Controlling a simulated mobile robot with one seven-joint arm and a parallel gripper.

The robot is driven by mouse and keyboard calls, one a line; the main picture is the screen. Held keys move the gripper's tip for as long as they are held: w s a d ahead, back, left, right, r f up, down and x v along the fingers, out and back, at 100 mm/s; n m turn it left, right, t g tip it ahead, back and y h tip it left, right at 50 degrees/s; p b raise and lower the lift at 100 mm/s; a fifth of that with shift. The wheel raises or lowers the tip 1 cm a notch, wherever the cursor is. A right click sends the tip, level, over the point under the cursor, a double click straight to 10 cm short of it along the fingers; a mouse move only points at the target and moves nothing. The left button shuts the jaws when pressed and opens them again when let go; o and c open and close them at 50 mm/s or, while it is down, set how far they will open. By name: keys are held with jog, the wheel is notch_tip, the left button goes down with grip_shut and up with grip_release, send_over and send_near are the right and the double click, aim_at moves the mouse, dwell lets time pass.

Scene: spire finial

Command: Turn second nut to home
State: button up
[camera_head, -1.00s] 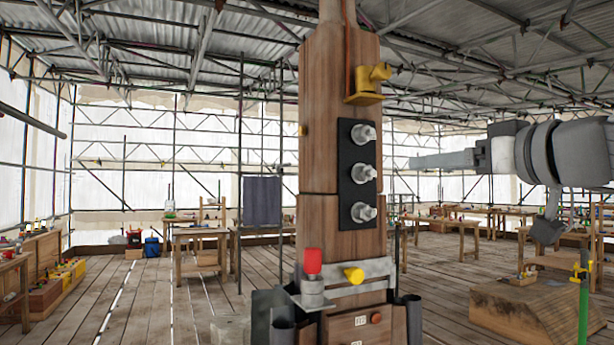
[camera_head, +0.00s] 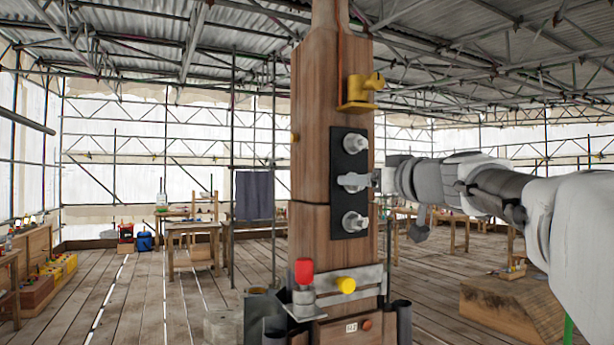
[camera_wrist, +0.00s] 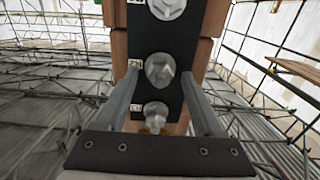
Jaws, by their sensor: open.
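Three grey nuts sit in a column on a black plate (camera_head: 337,160) fixed to the wooden post. The second nut (camera_head: 350,182) is the middle one, between the upper nut (camera_head: 355,144) and the lower nut (camera_head: 354,222). My gripper (camera_head: 371,179) reaches in from the right at the second nut's height and partly covers it. In the wrist view, my gripper (camera_wrist: 160,76) is open, with one finger on each side of the second nut (camera_wrist: 161,68). I cannot tell whether the fingers touch it.
A yellow fitting (camera_head: 360,92) sticks out of the post above the plate. Below are a red-topped part (camera_head: 304,272), a yellow knob (camera_head: 346,285) and a metal band (camera_head: 364,278). Workbenches stand behind, and the plank floor (camera_head: 140,300) is open to the left.

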jog(key=shift+w, duration=0.15)
jog(key=shift+c, duration=0.2)
grip_shut()
